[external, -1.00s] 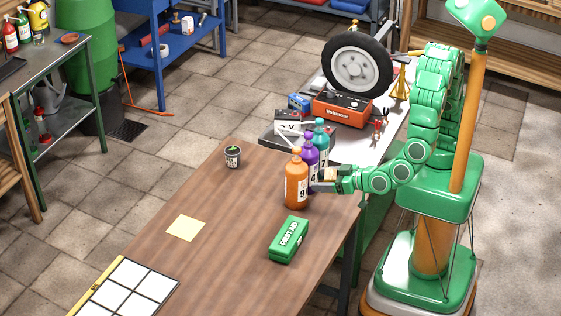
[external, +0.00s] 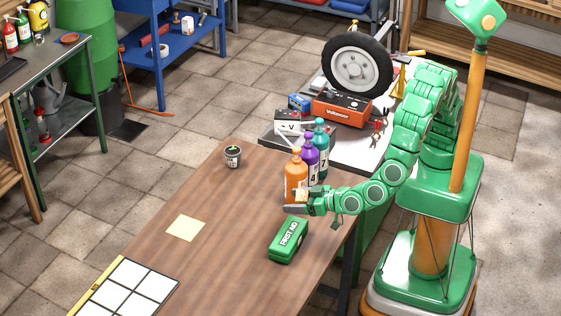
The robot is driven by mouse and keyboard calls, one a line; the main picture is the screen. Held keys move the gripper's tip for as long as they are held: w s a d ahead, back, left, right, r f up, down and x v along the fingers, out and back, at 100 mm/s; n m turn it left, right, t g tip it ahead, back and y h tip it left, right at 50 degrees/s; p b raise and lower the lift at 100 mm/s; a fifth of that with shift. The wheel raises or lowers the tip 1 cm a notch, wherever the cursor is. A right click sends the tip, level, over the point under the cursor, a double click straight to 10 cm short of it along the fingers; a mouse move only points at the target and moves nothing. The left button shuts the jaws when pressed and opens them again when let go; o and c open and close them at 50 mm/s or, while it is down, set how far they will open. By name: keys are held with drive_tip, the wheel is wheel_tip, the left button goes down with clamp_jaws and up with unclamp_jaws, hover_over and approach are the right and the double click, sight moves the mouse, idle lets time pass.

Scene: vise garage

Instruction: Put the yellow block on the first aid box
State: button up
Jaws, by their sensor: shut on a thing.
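The first aid box (external: 289,241) is green with a white label and lies on the brown table toward its right edge. My gripper (external: 299,202) is beyond the box, in front of the orange bottle, and appears to be above the table. It is shut on the yellow block (external: 301,194), a small pale yellow piece partly hidden by the fingers. From this view I cannot tell how high the block is or whether the gripper touches the bottle.
An orange bottle (external: 293,176), a purple bottle (external: 309,160) and a teal bottle (external: 320,140) stand in a row close by. A pale yellow square (external: 185,228) lies flat on the table (external: 225,260). A small cup (external: 232,156) stands farther back.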

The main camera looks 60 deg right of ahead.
hover_over(284, 232)
drive_tip(key=shift+w+f, duration=0.1)
drive_tip(key=shift+f, duration=4)
drive_tip(key=shift+f, duration=0.1)
drive_tip(key=o, duration=1.1)
drive_tip(key=shift+c, duration=0.2)
drive_tip(key=v, duration=1.2)
